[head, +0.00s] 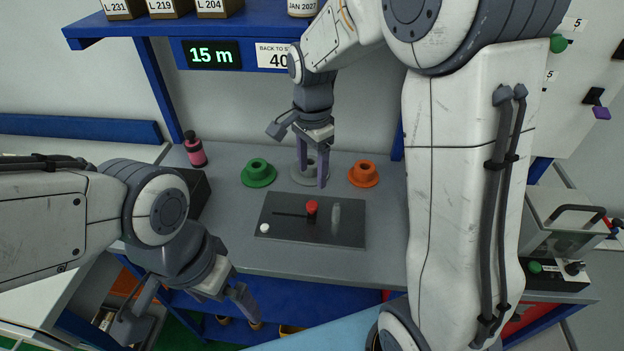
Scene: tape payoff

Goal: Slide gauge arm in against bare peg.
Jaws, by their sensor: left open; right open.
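A dark plate (285,232) lies on the grey bench with a slot in its left part. A red-topped knob (311,207) stands at the slot's right end, and a pale upright piece (336,215) stands just right of it. I cannot tell for certain which part is the gauge arm. A grey round flange (298,174), perhaps the bare peg's base, sits behind the plate, partly hidden by my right gripper. My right gripper (313,177) is open, pointing down over this flange. My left gripper (188,322) is open and empty at the lower left, before the bench front.
A green flanged hub (258,173) and an orange one (363,174) flank the grey flange. A white ball (264,228) is at the plate's left. A pink bottle (195,150) and a dark box (197,187) stand further left. A blue shelf (260,25) overhangs the back.

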